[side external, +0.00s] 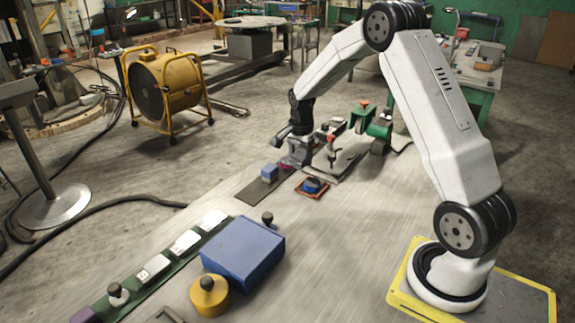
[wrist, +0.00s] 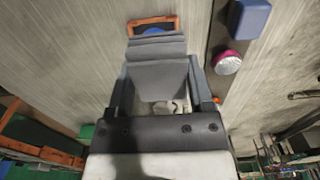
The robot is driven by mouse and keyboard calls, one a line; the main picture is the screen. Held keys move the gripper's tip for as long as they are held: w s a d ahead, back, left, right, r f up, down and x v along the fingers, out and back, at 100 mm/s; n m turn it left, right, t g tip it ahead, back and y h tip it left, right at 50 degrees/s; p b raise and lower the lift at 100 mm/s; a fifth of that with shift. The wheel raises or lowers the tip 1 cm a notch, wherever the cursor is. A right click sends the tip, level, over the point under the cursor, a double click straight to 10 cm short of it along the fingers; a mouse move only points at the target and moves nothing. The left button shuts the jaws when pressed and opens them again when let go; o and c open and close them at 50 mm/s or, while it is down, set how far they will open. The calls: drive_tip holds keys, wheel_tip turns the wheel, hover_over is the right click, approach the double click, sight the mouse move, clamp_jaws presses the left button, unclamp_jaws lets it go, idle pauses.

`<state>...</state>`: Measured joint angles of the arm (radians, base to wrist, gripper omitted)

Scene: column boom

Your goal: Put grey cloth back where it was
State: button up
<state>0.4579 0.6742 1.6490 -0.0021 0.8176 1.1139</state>
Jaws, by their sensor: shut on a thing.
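The grey cloth (wrist: 160,78) is folded in layers and sits between the two fingers of my gripper (wrist: 160,92) in the wrist view. My gripper is shut on it. In the side view my gripper (side external: 298,152) points down over the far part of the table, beside the small items there; I cannot make out the cloth clearly in that view. In the wrist view the cloth's far edge lies close to a small orange-rimmed tray (wrist: 133,27) and hides part of it. I cannot tell whether the cloth touches the table.
A dark strip (side external: 246,197) bears a blue block (side external: 269,172) and a pink round thing (wrist: 228,62), close to my right finger in the wrist view. A green-bodied device (side external: 378,128) stands behind. A blue box (side external: 243,252) and yellow knobbed cylinder (side external: 209,297) stand nearer. Mid-table right is clear.

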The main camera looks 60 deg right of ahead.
drive_tip(key=s+a+r, duration=0.1)
drive_tip(key=a, duration=0.9)
drive_tip(key=shift+s+a+r, duration=0.15)
drive_tip(key=shift+a+r, duration=0.15)
hover_over(253, 193)
drive_tip(key=s, duration=0.2)
drive_tip(key=f, duration=0.8)
drive_tip(key=shift+w+a, duration=0.15)
drive_tip(key=shift+a, duration=0.15)
drive_tip(key=shift+w+d+f, duration=0.15)
drive_tip(key=shift+w+f, duration=0.45)
drive_tip(key=shift+f, duration=0.1)
drive_tip(key=shift+w+f, duration=0.25)
drive_tip(key=shift+f, duration=1.55)
